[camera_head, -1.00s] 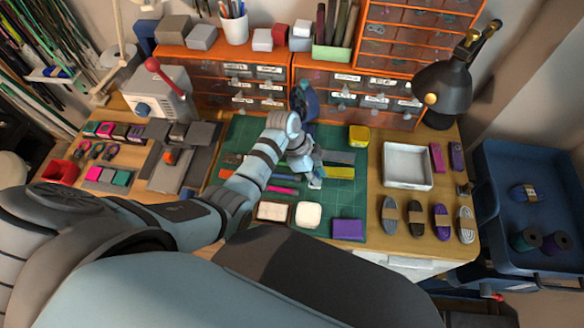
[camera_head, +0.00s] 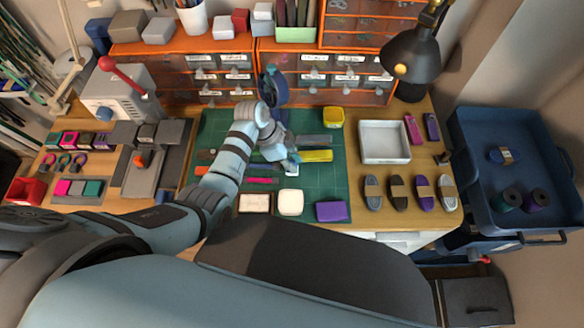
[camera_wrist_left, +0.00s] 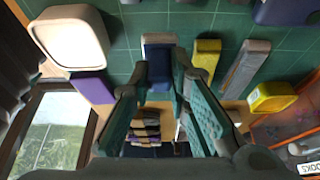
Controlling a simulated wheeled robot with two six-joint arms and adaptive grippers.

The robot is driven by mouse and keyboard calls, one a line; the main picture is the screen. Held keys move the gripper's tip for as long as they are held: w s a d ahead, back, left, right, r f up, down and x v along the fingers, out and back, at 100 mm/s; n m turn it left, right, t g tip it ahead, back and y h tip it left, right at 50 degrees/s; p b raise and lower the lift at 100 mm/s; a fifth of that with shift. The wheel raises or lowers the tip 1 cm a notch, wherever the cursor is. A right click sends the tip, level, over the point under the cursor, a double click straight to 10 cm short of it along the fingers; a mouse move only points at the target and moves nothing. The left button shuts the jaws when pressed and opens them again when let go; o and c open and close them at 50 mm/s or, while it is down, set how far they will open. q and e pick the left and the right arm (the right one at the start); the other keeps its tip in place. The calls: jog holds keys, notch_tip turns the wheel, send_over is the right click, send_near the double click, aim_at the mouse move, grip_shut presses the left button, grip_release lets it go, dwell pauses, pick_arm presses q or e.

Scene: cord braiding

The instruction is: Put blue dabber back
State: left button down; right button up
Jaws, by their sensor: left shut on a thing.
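My left gripper (camera_head: 290,162) reaches down over the green cutting mat (camera_head: 325,182). In the left wrist view its two fingers (camera_wrist_left: 160,85) close on the blue dabber (camera_wrist_left: 158,62), a dark blue piece with a pale end. The pale end also shows in the head view (camera_head: 292,171). It is at or just above the mat; I cannot tell if it touches. A yellow bar (camera_head: 316,156) and a grey bar (camera_head: 314,141) lie beside it, apart from it. My right gripper is not in view.
A cream block (camera_head: 290,202), a purple block (camera_head: 332,211) and a yellow tub (camera_head: 333,117) are on the mat. A white tray (camera_head: 384,158) and several cord bundles lie to the right. Orange drawers (camera_head: 330,55) stand behind. The mat's right part has free room.

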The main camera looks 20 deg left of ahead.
pick_arm(q)
notch_tip(320, 180, down, 3)
jog(key=shift+s+r+b, duration=0.1)
jog(key=shift+r+b, duration=0.1)
jog(key=shift+b, duration=0.15)
jog(key=c, duration=2)
grip_release()
jog(key=shift+f, duration=0.15)
jog(key=o, duration=0.5)
